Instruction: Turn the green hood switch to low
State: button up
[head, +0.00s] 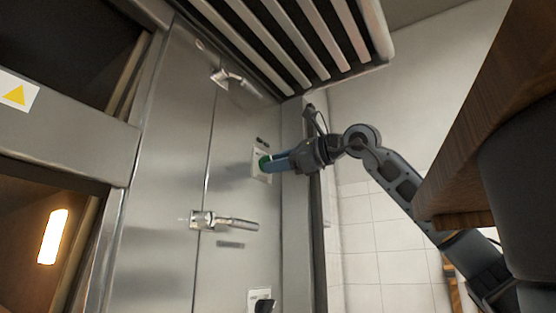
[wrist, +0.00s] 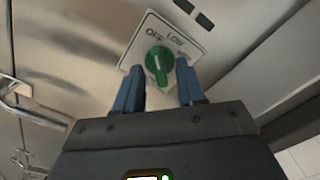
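The green hood switch (wrist: 158,60) is a round knob with a pale pointer line, on a white plate (wrist: 187,48) marked OFF and LOW. The pointer line runs roughly toward the OFF side; its exact setting is hard to tell. In the head view the green knob (head: 264,163) shows on its plate (head: 258,153), on the steel wall. My gripper (wrist: 160,82) has its two blue fingers apart, one on each side of the knob, with a visible gap between them. In the head view my gripper (head: 272,164) reaches the knob from the right. Whether the fingertips touch the knob cannot be told.
Steel doors have a latch handle (head: 225,221) below left of the switch and another (head: 235,80) above. A slatted hood (head: 300,45) hangs overhead. Another white plate with a dark switch (head: 262,300) sits lower down. A wooden edge (head: 490,110) is at the right.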

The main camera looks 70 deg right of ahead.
grip_shut()
dwell(0.4)
jog(key=shift+w+f+b, duration=0.1)
jog(key=shift+f+b, duration=0.05)
jog(key=shift+b, duration=0.25)
jog(key=m+b, duration=0.7)
jog(key=m, duration=0.1)
jog(key=shift+m, duration=0.3)
jog(key=shift+b, duration=0.3)
